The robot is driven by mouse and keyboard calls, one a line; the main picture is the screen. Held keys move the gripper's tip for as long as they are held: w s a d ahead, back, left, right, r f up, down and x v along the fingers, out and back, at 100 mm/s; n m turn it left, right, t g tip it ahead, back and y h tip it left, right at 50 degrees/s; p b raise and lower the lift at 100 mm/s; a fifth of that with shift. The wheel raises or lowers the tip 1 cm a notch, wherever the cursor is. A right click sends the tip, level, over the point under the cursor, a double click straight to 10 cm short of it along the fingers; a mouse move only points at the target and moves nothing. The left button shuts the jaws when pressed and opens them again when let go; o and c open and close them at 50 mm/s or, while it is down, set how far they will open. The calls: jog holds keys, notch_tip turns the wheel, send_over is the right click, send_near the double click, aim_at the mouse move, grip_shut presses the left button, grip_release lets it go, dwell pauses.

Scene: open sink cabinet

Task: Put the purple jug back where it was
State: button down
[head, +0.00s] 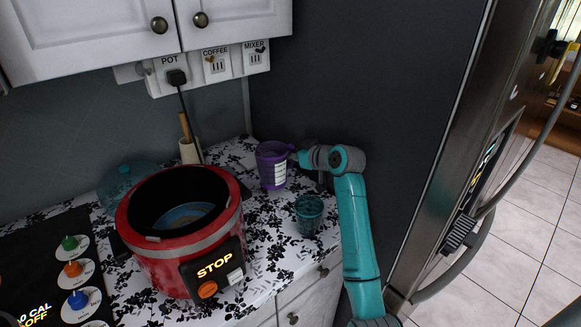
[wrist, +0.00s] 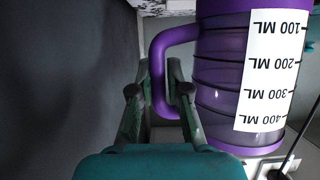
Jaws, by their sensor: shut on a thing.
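The purple jug (head: 266,163) is at the back right of the counter, upright, with a white measuring label on its side. My gripper (head: 297,156) reaches it from the right. In the wrist view the jug (wrist: 220,75) appears upside down, its label marked 100 to 400 ML. My gripper (wrist: 158,92) is shut on the jug's handle, with a finger on each side of it. The jug's base is close to the counter surface; I cannot tell whether it touches.
A teal cup (head: 309,215) stands in front of the jug. A red pot (head: 160,265) with a STOP panel is to the left, with a clear blue jar (head: 122,181) behind it. A dark wall (head: 350,80) and a fridge (head: 455,150) are at the right.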

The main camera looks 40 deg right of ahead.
aim_at(292, 163)
jog(key=shift+f, duration=1.95)
jog(key=shift+f, duration=0.1)
jog(key=c, duration=1.1)
grip_release()
jog(key=shift+c, duration=0.2)
jog(key=shift+s, duration=0.15)
jog(key=v, duration=1.1)
jog(key=shift+s+r, duration=0.25)
jog(key=shift+s, duration=0.1)
jog(key=shift+s, duration=0.1)
